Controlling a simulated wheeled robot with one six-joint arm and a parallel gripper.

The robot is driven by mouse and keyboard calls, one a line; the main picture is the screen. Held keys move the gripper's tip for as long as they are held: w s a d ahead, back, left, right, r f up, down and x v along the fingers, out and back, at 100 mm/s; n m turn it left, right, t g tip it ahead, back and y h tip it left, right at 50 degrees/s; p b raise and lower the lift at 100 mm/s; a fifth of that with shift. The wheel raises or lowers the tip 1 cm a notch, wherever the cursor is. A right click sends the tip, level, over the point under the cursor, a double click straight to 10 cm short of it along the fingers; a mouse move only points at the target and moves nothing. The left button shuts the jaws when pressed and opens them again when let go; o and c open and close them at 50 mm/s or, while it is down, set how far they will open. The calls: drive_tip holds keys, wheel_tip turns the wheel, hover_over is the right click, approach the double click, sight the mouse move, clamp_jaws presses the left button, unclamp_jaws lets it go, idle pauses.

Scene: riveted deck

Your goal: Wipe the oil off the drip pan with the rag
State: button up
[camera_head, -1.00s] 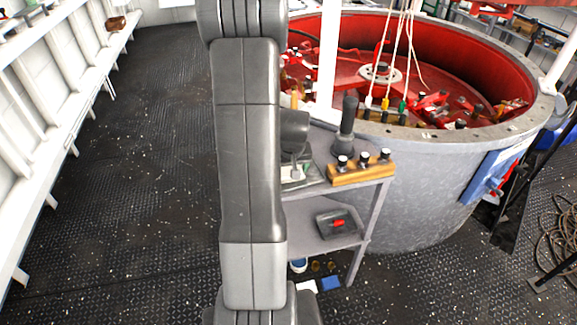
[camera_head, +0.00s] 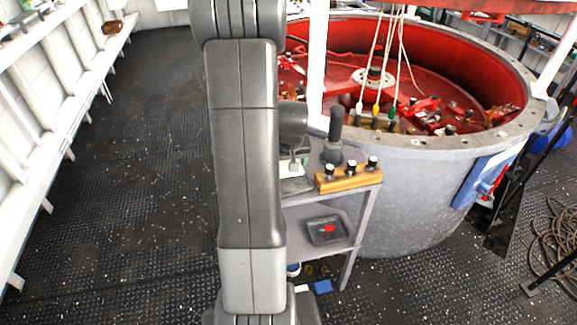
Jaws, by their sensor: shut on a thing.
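My gripper (camera_head: 294,163) shows in small part just right of my arm, pointing down over the upper shelf of a grey stand. It is shut on a small pale thing that looks like the rag (camera_head: 289,171), mostly hidden by my arm. Below it is a shallow grey tray, which looks like the drip pan (camera_head: 297,185); only its right part shows. I cannot tell whether the rag touches the pan. Oil on the pan cannot be made out.
A wooden block with black knobs (camera_head: 348,179) and a dark upright handle (camera_head: 334,138) stand right of the pan. A dark tray with a red item (camera_head: 325,230) is on the lower shelf. A large grey drum (camera_head: 415,185) stands behind. Floor at left is clear.

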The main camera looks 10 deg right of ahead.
drive_tip(key=shift+a+r+p, duration=0.1)
drive_tip(key=shift+r+p, duration=0.8)
drive_tip(key=shift+r, duration=0.9)
